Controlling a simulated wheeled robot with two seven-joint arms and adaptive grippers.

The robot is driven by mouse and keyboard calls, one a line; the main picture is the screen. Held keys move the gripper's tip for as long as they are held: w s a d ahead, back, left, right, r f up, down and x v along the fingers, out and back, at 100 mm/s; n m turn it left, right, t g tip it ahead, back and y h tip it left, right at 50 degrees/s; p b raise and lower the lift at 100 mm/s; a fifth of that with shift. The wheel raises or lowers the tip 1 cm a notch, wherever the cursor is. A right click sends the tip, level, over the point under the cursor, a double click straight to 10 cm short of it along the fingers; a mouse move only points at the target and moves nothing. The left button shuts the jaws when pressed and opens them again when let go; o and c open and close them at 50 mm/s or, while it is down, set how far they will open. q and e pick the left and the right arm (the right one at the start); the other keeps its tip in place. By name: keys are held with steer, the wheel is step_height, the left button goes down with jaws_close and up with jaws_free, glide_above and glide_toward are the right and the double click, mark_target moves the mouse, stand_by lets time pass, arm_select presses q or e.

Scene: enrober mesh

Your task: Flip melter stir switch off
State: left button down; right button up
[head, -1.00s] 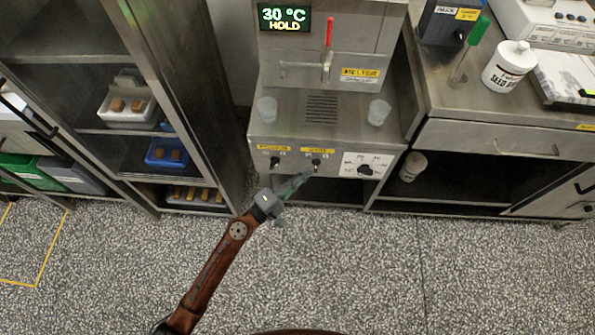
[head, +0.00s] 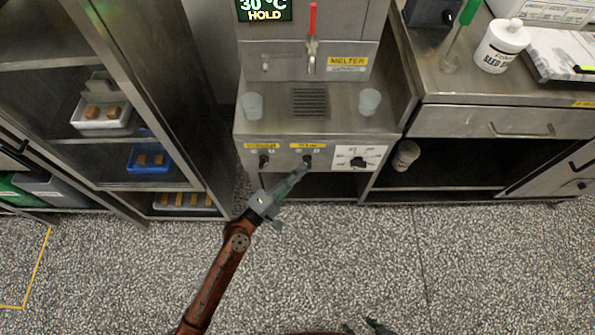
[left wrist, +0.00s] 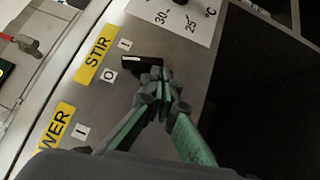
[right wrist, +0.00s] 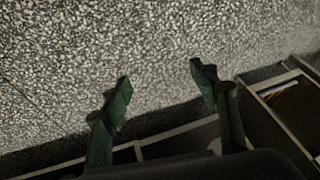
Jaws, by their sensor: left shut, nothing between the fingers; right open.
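The melter (head: 345,62) is a steel machine with a front panel of black controls. The stir switch (head: 307,161) is the middle control under a yellow label; in the left wrist view its black lever (left wrist: 140,63) sits beside the yellow STIR label (left wrist: 97,55) and the small O and I marks. My left gripper (head: 301,173) is shut and empty, its fingertips (left wrist: 155,82) at or very close to the lever; contact is not clear. My right gripper (right wrist: 160,78) is open and empty above the floor, with fingertips just showing at the bottom of the head view.
The power switch (head: 263,161) is left of the stir switch, and a temperature dial (head: 357,161) is right of it. Two cups, one of them a translucent cup (head: 369,101), stand on the melter's ledge. A shelf rack (head: 150,60) is left; a steel counter (head: 470,88) is right.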

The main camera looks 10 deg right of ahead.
arm_select(q)
steer(key=a+f+b, duration=0.1)
steer(key=a, duration=0.1)
steer(key=a+f+b, duration=0.1)
steer(key=a+b, duration=0.1)
steer(key=shift+w+a+f, duration=0.1)
steer(key=shift+f, duration=0.1)
steer(key=v, duration=0.9)
steer(key=shift+s+f+b, duration=0.15)
steer(key=shift+s+b, duration=0.1)
steer(key=shift+b, duration=0.05)
arm_select(e)
steer(key=f, duration=0.1)
steer(key=w+f+t, duration=0.1)
steer(key=f, duration=0.1)
steer(key=f+t, duration=0.1)
steer(key=f, duration=0.1)
steer(key=shift+w+d+f, duration=0.15)
steer(key=shift+w, duration=0.25)
